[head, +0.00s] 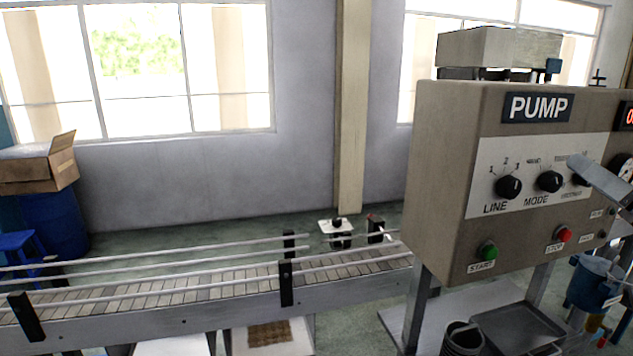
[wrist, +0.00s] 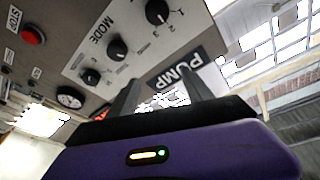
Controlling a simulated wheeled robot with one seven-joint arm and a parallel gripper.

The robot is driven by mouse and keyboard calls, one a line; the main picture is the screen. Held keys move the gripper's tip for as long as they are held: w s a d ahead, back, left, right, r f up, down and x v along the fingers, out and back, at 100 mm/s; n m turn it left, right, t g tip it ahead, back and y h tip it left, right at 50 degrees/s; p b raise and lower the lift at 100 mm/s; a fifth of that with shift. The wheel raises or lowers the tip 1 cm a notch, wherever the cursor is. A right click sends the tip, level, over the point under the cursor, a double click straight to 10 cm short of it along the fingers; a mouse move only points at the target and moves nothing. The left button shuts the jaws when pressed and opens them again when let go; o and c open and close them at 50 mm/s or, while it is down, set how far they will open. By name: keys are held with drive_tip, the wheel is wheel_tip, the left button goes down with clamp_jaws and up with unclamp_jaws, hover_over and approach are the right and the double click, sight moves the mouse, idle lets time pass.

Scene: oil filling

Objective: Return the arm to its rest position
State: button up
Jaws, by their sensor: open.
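My gripper (wrist: 160,90) shows in the wrist view, with two dark fingers apart and nothing between them. Its purple body fills the bottom of that view. The fingers point toward the pump panel (wrist: 75,25), near its PUMP label (wrist: 178,72); I cannot tell the exact gap. In the head view the pump panel (head: 445,190) stands at the right. A grey, bar-like part covers some of its right-hand knob, and I cannot tell whether this is part of my arm. The gripper fingers are not clearly visible in the head view.
The panel carries LINE (head: 508,187) and MODE (head: 549,181) knobs, a green START button (head: 489,252) and a red STOP button (head: 564,235). A conveyor (head: 200,300) with rails runs left of it. A blue container (head: 595,281) stands at the lower right.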

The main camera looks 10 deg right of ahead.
drive_tip(key=s+a+f+g+h+b, duration=0.1)
drive_tip(key=s+a+f+h, duration=0.3)
drive_tip(key=f, duration=0.7)
drive_tip(key=s+a+f+h+b, duration=0.15)
drive_tip(key=s+a+f, duration=0.35)
drive_tip(key=f, duration=0.6)
drive_tip(key=s+a+f+n+g+y+b, duration=0.1)
drive_tip(key=s+a+f+n+g+y, duration=0.3)
drive_tip(key=s+a+f, duration=1.4)
drive_tip(key=s+a+n+y, duration=0.2)
drive_tip(key=s+n+y, duration=0.1)
drive_tip(key=y, duration=0.1)
drive_tip(key=shift+s+a+f+g, duration=0.2)
drive_tip(key=shift+s+f+g, duration=0.1)
drive_tip(key=shift+f, duration=0.1)
drive_tip(key=shift+c, duration=0.5)
